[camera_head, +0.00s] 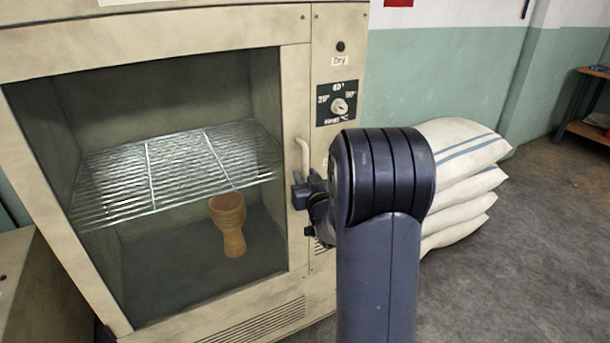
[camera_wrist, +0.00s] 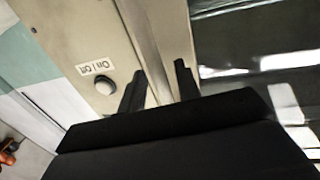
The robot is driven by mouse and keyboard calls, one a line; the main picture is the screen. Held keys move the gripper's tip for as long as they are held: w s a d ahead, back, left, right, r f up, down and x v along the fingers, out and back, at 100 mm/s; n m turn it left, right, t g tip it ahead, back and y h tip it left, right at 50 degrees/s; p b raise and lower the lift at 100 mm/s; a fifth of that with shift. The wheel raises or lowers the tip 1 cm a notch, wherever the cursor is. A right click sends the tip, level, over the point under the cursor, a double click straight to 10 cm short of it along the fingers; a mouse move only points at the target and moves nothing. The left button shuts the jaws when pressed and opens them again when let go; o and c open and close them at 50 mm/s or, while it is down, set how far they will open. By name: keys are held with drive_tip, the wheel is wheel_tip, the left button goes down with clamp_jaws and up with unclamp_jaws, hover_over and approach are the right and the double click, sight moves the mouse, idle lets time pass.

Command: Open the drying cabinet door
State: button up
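The drying cabinet (camera_head: 180,37) is cream-coloured, and its door (camera_head: 295,110) looks flush with the front. A large window in the door shows the inside. A pale curved handle (camera_head: 303,158) stands at the door's right edge, its lower part hidden by my gripper. My gripper (camera_head: 300,193) is at the handle's lower end. In the wrist view, my gripper's two dark fingers (camera_wrist: 158,85) are apart, with a pale upright strip between them. I cannot tell whether that strip is the handle or whether the fingers touch it.
A wire rack (camera_head: 180,170) and a clay goblet (camera_head: 229,222) are inside the cabinet. A temperature dial (camera_head: 340,106) is on its right panel. An On/Off button (camera_wrist: 105,85) shows in the wrist view.

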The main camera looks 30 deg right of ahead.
drive_tip(key=shift+w+d, duration=0.1)
drive_tip(key=shift+w, duration=0.35)
clamp_jaws()
idle(0.3)
